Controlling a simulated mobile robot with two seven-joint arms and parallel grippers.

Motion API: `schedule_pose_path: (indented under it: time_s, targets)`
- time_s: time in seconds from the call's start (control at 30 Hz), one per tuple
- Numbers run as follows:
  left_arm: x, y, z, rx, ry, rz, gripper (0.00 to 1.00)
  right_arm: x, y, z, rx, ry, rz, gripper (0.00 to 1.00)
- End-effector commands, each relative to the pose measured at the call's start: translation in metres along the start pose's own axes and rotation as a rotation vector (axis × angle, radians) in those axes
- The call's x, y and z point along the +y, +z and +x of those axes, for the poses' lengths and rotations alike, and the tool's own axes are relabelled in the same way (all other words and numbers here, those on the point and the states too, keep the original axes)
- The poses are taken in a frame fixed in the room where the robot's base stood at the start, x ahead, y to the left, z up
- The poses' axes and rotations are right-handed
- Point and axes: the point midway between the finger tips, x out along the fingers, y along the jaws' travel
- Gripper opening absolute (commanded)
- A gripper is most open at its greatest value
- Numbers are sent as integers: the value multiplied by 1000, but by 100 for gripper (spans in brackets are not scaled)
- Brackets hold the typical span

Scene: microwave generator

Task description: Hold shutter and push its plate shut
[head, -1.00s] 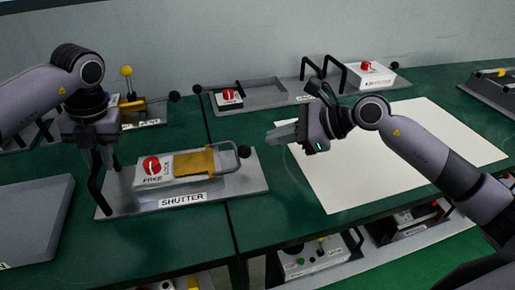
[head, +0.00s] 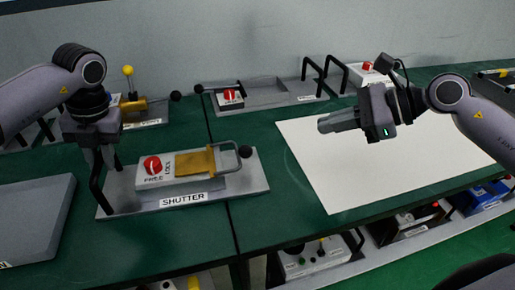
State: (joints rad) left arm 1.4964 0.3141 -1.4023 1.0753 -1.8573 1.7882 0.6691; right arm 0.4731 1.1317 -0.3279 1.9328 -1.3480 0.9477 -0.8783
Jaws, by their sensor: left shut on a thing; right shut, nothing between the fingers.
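The shutter (head: 254,180) is a grey base with a white block, a red round mark and a FREE/LOCK label. A black handle (head: 97,190) stands at the base's left end. My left gripper (head: 103,160) points down and is shut on the top of this handle, partly hiding it. My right gripper (head: 326,124) is shut and empty, above the white sheet, to the right of the shutter and apart from it.
A white sheet (head: 400,165) covers the right table. Behind are a grey tray with a small labelled block (head: 230,98), black handles, and a device with a yellow knob (head: 128,71). A grey panel (head: 35,215) lies at left. Green table shows clear around the shutter.

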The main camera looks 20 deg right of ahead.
Motion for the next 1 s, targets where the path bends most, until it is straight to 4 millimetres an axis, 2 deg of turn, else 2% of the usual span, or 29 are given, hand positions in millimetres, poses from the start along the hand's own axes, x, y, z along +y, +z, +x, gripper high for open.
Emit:
schedule_pose_path:
  time_s: [0.37, 0.4, 0.47, 0.5, 0.83, 1.0]
  targets:
    - [-2, -1, 3, 4, -1, 4, 0, 0, 0, -6, 0, 1, -1, 0]
    - [-2, -1, 3, 4, -1, 4, 28, 0, 0, -6, -1, 0, -1, 0]
    - [-2, -1, 3, 3, -1, 4, 47, 0, 0, -6, -1, 0, -1, 0]
    - [-1, -1, 2, 3, -1, 3, 51, 0, 0, -6, -1, 0, -1, 0]
    - [0, 0, -3, 0, 0, 1, 51, 0, 0, -6, -1, 0, -1, 0]
    - [-1, 0, -28, -3, -2, 2, 51, 0, 0, -6, -1, 0, -1, 0]
